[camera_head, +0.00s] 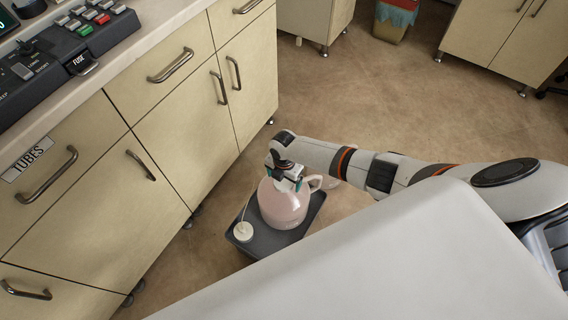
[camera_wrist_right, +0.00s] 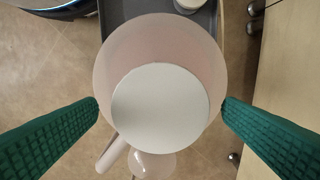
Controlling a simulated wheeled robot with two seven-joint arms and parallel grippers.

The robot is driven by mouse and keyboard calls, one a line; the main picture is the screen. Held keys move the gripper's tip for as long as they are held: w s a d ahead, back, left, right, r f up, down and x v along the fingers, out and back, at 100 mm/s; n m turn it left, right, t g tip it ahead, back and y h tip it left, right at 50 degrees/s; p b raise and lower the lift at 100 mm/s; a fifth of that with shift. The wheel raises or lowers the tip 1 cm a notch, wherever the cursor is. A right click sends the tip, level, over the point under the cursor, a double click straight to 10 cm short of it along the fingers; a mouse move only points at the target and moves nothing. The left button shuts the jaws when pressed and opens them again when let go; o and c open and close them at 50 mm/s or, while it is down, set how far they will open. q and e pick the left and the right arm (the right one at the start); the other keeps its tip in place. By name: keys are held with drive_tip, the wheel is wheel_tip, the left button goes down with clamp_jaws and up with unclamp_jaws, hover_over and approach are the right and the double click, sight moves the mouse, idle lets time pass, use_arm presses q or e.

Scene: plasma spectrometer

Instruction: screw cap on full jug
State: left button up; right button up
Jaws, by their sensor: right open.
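A pinkish jug (camera_head: 283,205) with a side handle stands upright on a grey tray (camera_head: 268,240) on the floor. My right gripper (camera_head: 287,180) is above the jug's top, pointing down. In the right wrist view, a round white cap (camera_wrist_right: 160,105) shows over the middle of the jug (camera_wrist_right: 160,40), between the green fingers of the open right gripper (camera_wrist_right: 160,110). A gap shows on each side of the cap. Whether it is seated on the neck's thread cannot be told. My left gripper is out of view.
A small white round piece (camera_head: 243,231) with a thin line rising from it sits on the tray's left corner. Cream cabinets (camera_head: 110,190) with metal handles stand close on the left. A pale rounded object (camera_wrist_right: 152,165) lies beyond the jug's handle. Open floor (camera_head: 390,95) lies behind.

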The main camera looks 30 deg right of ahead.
drive_tip(key=n+b, duration=0.1)
drive_tip(key=n, duration=0.3)
drive_tip(key=shift+n, duration=0.3)
drive_tip(key=shift+n+b, duration=0.85)
drive_tip(key=shift+n, duration=1.05)
drive_tip(key=shift+n+b, duration=0.7)
drive_tip(key=shift+n, duration=1.2)
drive_tip(key=shift+n+b, duration=0.7)
drive_tip(key=shift+n, duration=1.3)
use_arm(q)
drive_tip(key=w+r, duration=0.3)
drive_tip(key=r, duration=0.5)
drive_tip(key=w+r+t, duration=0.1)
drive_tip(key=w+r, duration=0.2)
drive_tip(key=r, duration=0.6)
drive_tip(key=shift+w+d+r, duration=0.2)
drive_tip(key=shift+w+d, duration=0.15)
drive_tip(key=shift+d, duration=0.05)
use_arm(e)
drive_tip(key=shift+c, duration=0.4)
drive_tip(key=c, duration=1.3)
drive_tip(key=shift+m+p, duration=0.5)
drive_tip(key=shift+m, duration=0.7)
drive_tip(key=shift+c, duration=0.2)
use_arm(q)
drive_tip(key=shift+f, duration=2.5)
use_arm(e)
drive_tip(key=shift+m, duration=0.6)
